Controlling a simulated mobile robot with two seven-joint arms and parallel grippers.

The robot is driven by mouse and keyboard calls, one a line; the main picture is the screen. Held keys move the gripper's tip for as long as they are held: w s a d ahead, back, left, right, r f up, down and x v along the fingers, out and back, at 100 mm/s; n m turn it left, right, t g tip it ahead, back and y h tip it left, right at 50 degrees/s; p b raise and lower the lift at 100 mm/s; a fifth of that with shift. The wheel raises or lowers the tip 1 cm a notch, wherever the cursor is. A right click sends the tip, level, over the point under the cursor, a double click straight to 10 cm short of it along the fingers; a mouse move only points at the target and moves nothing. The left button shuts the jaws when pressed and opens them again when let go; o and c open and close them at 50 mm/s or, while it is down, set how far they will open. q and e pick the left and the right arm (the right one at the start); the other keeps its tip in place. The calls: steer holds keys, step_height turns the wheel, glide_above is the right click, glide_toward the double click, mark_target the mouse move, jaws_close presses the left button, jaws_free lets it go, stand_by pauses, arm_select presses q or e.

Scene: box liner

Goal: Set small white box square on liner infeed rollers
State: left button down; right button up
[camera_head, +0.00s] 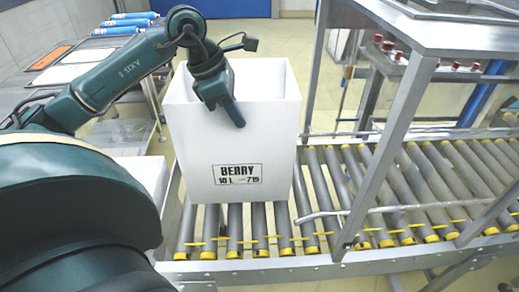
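The white box (236,150) is open-topped and carries a black "BERRY 10 L" label on its near wall. It stands upright at the left end of the infeed rollers (235,222), roughly in line with them. I cannot tell whether its base rests fully on the rollers. My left gripper (232,108) is at the box's near wall by the top rim, pointing down, with a finger on the outer face. It seems to be at the wall, but whether it is clamped is hidden. My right gripper is not in view.
A metal frame (388,140) stands over the conveyor right of the box, with a bent rod (325,215) reaching toward the box. A side table (60,75) at the left holds trays and blue-wrapped rolls (125,24). Bare rollers continue to the right.

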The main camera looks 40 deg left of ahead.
arm_select(q)
glide_above(220, 162)
steer(key=w+d, duration=0.3)
step_height(220, 162, down, 8)
steer(key=shift+w+d+f, duration=0.15)
steer(key=shift+d, duration=0.05)
steer(key=shift+f, duration=0.25)
steer(key=c, duration=1.6)
jaws_free()
steer(key=shift+r, duration=0.1)
